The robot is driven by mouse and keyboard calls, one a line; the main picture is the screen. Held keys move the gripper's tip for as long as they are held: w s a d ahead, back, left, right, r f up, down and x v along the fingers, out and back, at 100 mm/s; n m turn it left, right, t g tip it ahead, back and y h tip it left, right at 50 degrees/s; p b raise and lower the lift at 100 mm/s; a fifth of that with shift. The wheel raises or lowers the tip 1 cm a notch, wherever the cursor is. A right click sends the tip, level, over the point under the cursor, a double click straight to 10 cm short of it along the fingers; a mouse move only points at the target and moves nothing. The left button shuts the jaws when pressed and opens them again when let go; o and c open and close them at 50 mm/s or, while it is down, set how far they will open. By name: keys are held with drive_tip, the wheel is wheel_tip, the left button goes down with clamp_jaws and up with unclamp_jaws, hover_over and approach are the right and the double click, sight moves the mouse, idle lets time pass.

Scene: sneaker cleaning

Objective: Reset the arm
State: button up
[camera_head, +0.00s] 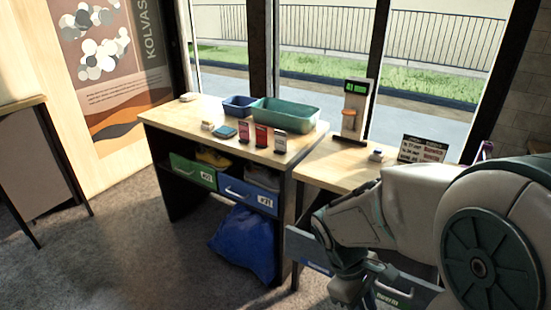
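My arm comes in from the right edge and bends down in front of the right-hand table. My gripper (359,301) is low at the bottom of the picture, in front of the table's lower part and apart from the tabletop objects. Its fingers are dark, small and close to the lower edge, so their opening is unclear. I see nothing clearly held in it.
The left table (185,113) carries a teal bin (286,115), a blue bin (238,106) and small upright packets. Its drawers (193,171) and a blue bag (243,240) are below. A display device (354,108) stands on the right table (335,170). Floor at left is clear.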

drive_tip(key=a+r+m+t+y+p, duration=0.1)
drive_tip(key=a+r+m+t+y, duration=0.2)
drive_tip(key=r+m, duration=0.6)
drive_tip(key=t+y, duration=0.1)
drive_tip(key=t, duration=0.1)
drive_tip(key=shift+s+r+t, duration=0.25)
drive_tip(key=shift+t, duration=0.05)
